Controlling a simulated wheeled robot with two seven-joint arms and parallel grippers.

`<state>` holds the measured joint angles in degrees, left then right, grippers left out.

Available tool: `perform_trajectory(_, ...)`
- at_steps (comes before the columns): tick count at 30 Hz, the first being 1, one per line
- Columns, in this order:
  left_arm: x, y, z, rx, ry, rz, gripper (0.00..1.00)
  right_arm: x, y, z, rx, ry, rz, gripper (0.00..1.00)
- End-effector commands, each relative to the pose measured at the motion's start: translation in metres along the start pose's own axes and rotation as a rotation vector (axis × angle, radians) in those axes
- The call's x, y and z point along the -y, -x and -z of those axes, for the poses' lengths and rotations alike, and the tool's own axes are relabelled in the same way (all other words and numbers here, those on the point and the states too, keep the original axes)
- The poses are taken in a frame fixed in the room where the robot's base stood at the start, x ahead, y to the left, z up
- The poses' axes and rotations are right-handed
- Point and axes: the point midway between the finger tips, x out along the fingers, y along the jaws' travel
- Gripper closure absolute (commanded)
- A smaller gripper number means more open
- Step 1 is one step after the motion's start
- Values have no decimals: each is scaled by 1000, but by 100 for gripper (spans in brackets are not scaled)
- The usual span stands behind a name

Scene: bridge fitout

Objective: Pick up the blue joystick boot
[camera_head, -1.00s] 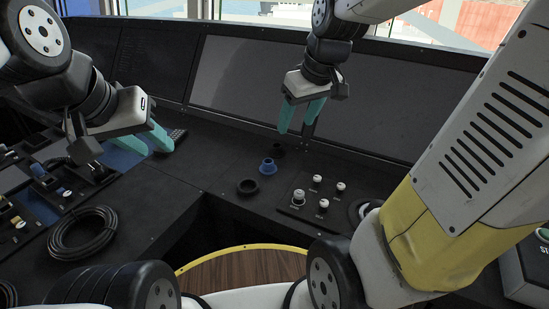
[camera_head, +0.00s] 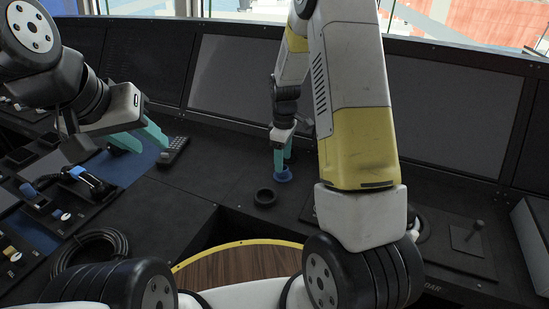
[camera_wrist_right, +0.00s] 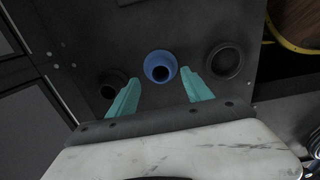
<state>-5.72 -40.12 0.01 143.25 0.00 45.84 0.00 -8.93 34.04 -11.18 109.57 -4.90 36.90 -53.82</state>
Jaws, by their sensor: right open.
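The blue joystick boot (camera_head: 283,176) stands on the dark console, a small flared cup with a round hole. My right gripper (camera_head: 282,160) is over it, pointing down. In the right wrist view the blue boot (camera_wrist_right: 160,66) lies between the spread teal fingertips (camera_wrist_right: 159,79), slightly beyond them. The fingers are open with gaps on both sides; I cannot tell their exact height above the boot. My left gripper (camera_head: 155,148) is open and empty over the left console, well away from the boot.
A black ring-shaped boot (camera_head: 265,197) sits just in front of the blue one; it also shows in the right wrist view (camera_wrist_right: 224,62). Another black boot (camera_wrist_right: 113,84) is close to one finger. A coiled black cable (camera_head: 92,250) and a handset (camera_head: 173,150) lie left.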

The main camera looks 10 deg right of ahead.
Motion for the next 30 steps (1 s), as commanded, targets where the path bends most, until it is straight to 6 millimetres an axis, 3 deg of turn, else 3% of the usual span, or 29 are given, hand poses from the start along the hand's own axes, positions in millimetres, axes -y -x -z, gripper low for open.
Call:
perform_trajectory(7,0,0,0,0,0,0,64,2,-37,-1,2,-1,3,41)
perform_trajectory(17,0,0,0,0,0,0,64,1,-43,0,0,-1,1,43)
perform_trajectory(25,0,0,0,0,0,0,64,1,-43,0,0,-1,0,96)
perform_trajectory(30,0,0,0,0,0,0,64,1,-43,0,0,-1,0,100)
